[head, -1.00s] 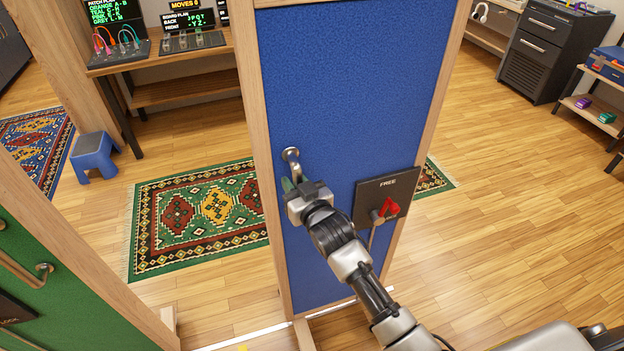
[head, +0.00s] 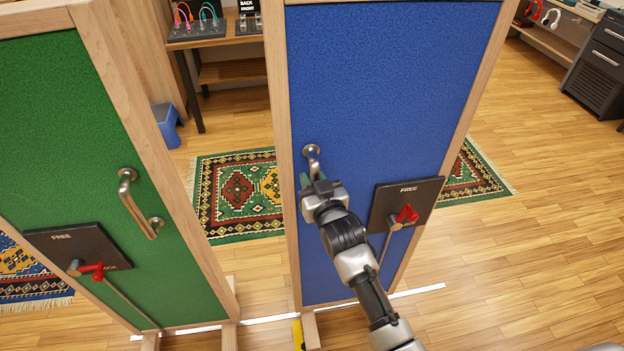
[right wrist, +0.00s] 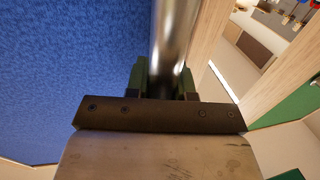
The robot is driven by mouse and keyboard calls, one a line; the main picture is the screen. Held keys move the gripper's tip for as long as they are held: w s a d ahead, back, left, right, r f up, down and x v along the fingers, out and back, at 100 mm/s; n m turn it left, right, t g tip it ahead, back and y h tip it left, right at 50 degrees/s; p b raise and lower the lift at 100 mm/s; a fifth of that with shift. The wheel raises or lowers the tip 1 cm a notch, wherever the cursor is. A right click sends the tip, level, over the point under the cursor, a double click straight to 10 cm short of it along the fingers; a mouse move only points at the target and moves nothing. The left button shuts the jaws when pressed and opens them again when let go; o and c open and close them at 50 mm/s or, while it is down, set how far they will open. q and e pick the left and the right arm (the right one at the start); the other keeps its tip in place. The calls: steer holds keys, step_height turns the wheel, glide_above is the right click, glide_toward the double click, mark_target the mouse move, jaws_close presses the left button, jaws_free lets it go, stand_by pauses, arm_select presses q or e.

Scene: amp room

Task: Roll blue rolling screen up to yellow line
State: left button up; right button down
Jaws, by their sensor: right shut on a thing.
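The blue rolling screen (head: 390,110) stands upright in a wooden frame in the middle of the head view. Its metal handle (head: 312,153) is at its left side. My right gripper (head: 314,186) is shut on this handle; in the right wrist view, the green-padded fingers sit around the bar (right wrist: 174,45). A lever plate on the blue screen reads FREE (head: 406,204), with a red lever. The yellow line (head: 298,336) shows on the floor right beside the left edge of the screen's foot (head: 310,330); whether they touch is unclear. My left gripper is not in view.
A green screen (head: 60,130) with its own handle and a FREE plate stands close on the left. A white floor strip (head: 418,292) runs beneath both screens. A patterned rug (head: 240,196) lies behind. The floor at right is clear.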

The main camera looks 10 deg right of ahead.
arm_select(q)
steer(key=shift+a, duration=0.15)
arm_select(e)
steer(key=shift+a, duration=0.15)
steer(key=c, duration=1.1)
jaws_free()
steer(key=shift+a, duration=0.1)
steer(key=shift+o, duration=0.7)
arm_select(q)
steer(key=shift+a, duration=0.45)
arm_select(e)
steer(key=shift+s+f, duration=0.1)
steer(key=shift+s, duration=0.2)
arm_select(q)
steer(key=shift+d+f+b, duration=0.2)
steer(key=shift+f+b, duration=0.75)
arm_select(e)
steer(key=v, duration=1)
